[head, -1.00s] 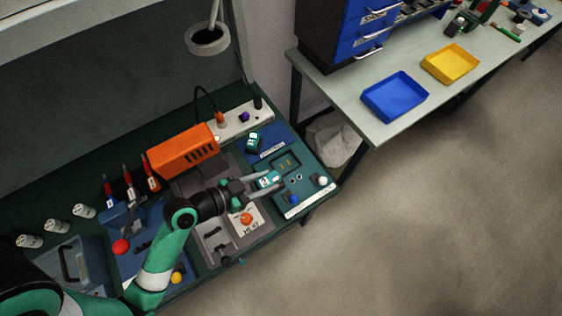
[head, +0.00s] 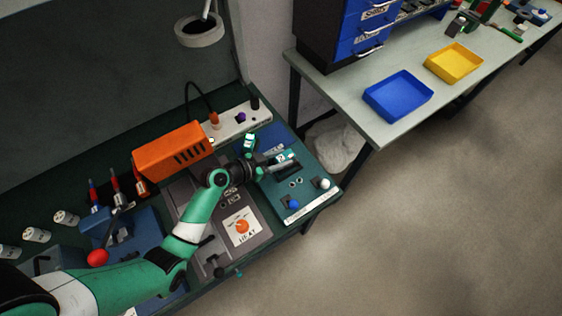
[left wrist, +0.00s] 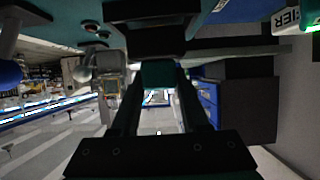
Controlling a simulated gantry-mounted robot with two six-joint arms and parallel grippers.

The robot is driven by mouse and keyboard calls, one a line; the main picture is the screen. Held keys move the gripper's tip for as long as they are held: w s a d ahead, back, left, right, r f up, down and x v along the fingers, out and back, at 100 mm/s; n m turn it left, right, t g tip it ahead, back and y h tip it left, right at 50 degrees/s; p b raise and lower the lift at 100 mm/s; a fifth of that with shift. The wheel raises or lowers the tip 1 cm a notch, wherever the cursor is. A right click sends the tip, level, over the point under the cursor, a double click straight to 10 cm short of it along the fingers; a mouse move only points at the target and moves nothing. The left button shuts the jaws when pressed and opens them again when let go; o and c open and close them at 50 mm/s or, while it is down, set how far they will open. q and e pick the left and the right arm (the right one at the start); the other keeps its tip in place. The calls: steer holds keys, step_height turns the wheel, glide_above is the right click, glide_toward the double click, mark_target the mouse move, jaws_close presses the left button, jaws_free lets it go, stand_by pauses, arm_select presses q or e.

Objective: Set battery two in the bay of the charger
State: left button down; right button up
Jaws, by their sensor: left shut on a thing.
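Battery two is a small teal block with a white label (head: 282,157), held at the tip of my left gripper (head: 282,161). In the left wrist view the battery (left wrist: 158,73) sits between the fingers of my left gripper (left wrist: 158,82). The charger (head: 313,201) is a teal box at the right end of the bench. The held battery is over its bay, which the gripper mostly covers; I cannot tell whether they touch. Another teal battery (head: 249,141) stands on a blue mat (head: 275,134) behind the charger. My right gripper is not in view.
An orange box (head: 170,150) and a white power strip (head: 235,125) are behind my arm. A grey panel with an orange dial (head: 242,226) lies in front.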

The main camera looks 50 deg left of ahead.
arm_select(q)
steer(key=shift+f, duration=0.75)
steer(key=shift+f, duration=0.15)
steer(key=shift+c, duration=2)
jaws_free()
